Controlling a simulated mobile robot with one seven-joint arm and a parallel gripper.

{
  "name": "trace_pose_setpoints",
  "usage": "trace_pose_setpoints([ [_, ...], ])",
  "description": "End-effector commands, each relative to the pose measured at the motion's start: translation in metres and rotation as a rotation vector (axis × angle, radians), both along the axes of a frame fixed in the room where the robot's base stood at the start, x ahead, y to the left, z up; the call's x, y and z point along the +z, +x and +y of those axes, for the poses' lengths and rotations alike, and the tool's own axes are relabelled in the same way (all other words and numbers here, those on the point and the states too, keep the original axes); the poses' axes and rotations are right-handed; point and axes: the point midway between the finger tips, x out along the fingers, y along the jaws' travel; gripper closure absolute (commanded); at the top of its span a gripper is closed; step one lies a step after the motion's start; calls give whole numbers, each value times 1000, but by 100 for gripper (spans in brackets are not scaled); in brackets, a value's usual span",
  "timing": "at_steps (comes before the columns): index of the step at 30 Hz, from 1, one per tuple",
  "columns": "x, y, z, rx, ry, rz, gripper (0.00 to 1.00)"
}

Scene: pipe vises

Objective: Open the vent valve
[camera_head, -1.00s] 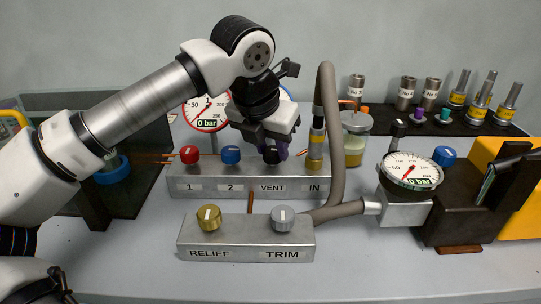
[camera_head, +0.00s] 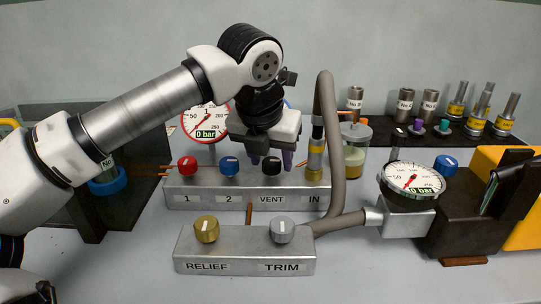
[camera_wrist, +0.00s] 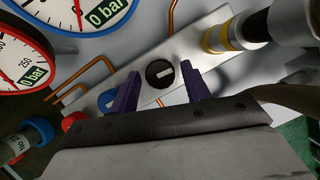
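The vent valve knob (camera_head: 271,166) is black and sits above the VENT label (camera_head: 271,199) on the rear metal block, between the blue knob and the IN fitting. My gripper (camera_head: 271,164) is open above the block, pointing down. Its two purple fingers stand apart, one on each side of the knob. In the wrist view the gap between my fingertips (camera_wrist: 161,80) frames the knob. I see no contact, and finger depth beside the knob is unclear.
A red knob (camera_head: 187,166) and blue knob (camera_head: 229,166) are to the left. The yellow-banded IN fitting (camera_head: 315,160) and grey hose (camera_head: 333,110) stand close on the right. The front block carries the RELIEF knob (camera_head: 207,229) and TRIM knob (camera_head: 282,229). The gauge (camera_head: 412,178) reads 0 bar.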

Motion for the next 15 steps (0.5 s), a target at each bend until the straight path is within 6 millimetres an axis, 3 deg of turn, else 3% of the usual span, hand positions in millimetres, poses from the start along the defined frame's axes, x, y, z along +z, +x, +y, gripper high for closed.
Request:
trace_pose_setpoints([
  [10, 1, 0, 0, 0, -1, -2, 46],
  [15, 18, -6, 2, 1, -1, -4, 46],
])
